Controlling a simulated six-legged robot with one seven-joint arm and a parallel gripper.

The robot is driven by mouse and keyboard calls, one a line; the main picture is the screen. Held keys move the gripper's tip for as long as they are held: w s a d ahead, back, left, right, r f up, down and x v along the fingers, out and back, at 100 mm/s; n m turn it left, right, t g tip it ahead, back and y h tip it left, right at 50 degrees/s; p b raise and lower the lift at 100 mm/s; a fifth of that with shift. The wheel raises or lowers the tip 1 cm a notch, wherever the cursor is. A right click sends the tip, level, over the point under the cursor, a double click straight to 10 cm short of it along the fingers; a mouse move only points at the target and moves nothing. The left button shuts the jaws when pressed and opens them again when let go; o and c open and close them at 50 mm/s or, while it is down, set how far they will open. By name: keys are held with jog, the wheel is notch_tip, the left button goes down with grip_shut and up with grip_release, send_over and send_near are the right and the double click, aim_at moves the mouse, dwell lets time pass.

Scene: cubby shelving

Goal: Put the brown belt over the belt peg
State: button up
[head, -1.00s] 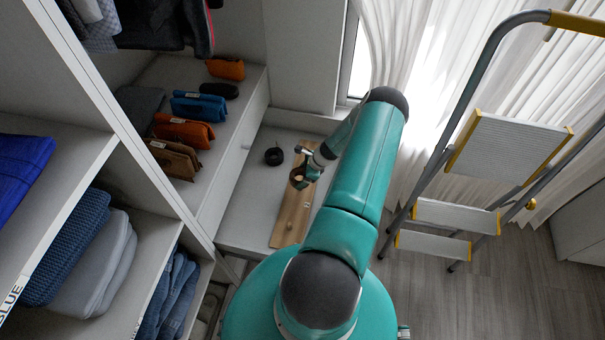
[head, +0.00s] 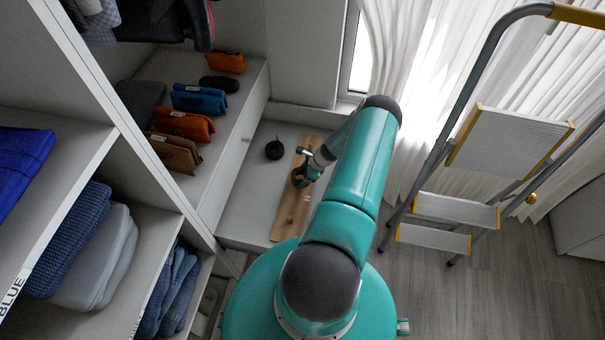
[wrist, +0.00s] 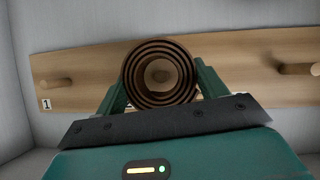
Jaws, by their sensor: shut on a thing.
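The brown belt (wrist: 135,76) is a round coil in the wrist view. My gripper (wrist: 158,88) is shut on it, one green finger on each side. Behind it is a wooden board with pegs. A round peg end (wrist: 159,72) shows through the coil's open middle; I cannot tell whether the coil is around the peg or just in front of it. Other pegs stand at left (wrist: 57,83) and right (wrist: 298,68); a "1" label (wrist: 45,104) is below the left one. In the head view, my gripper (head: 300,178) is at the board (head: 286,222), and the belt is mostly hidden.
A black coiled item (head: 274,150) lies left of the board on the white surface. Several pouches, including a blue one (head: 198,100), stand on the ledge at left. Shelves with folded clothes are further left. A stepladder (head: 510,140) stands at right before white curtains.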

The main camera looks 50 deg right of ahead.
jog(key=shift+f, duration=1.3)
jog(key=o, duration=1.2)
jog(key=v, duration=1.3)
jog(key=shift+s+d+r, duration=0.1)
jog(key=shift+s+r, duration=0.15)
